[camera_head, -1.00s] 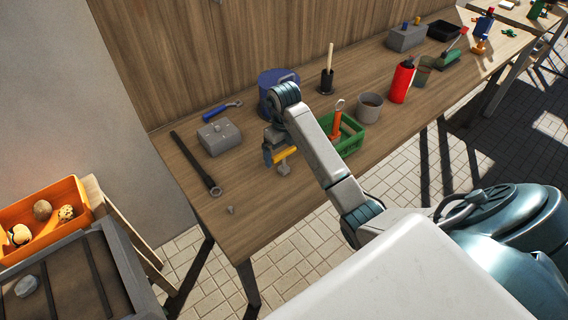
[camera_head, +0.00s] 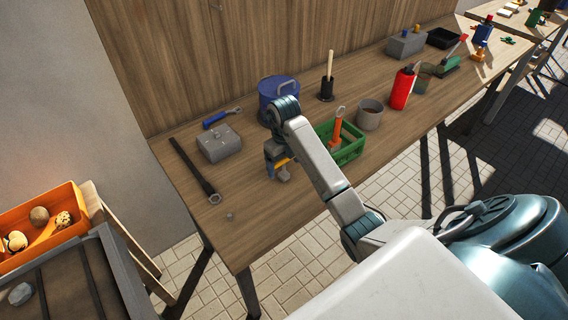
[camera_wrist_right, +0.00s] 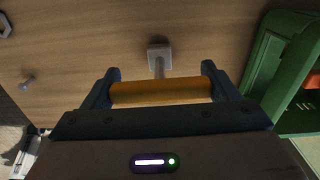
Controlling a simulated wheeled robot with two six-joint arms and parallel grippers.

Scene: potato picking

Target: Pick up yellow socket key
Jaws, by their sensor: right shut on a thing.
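The yellow socket key has a yellow crossbar handle (camera_wrist_right: 160,92) and a grey shaft with a square grey end (camera_wrist_right: 159,54). In the right wrist view the handle lies across between the two fingers of my right gripper (camera_wrist_right: 162,90), which is shut on it. In the head view the gripper (camera_head: 277,168) is over the workbench, left of the green crate, and a bit of the yellow handle (camera_head: 282,162) shows. I cannot tell whether the key's grey end touches the bench. My left gripper is not in view.
A green crate (camera_head: 349,154) with an orange-handled tool stands close on the right. A grey box (camera_head: 218,143), a long dark wrench (camera_head: 193,166) and a blue pot (camera_head: 266,94) are nearby.

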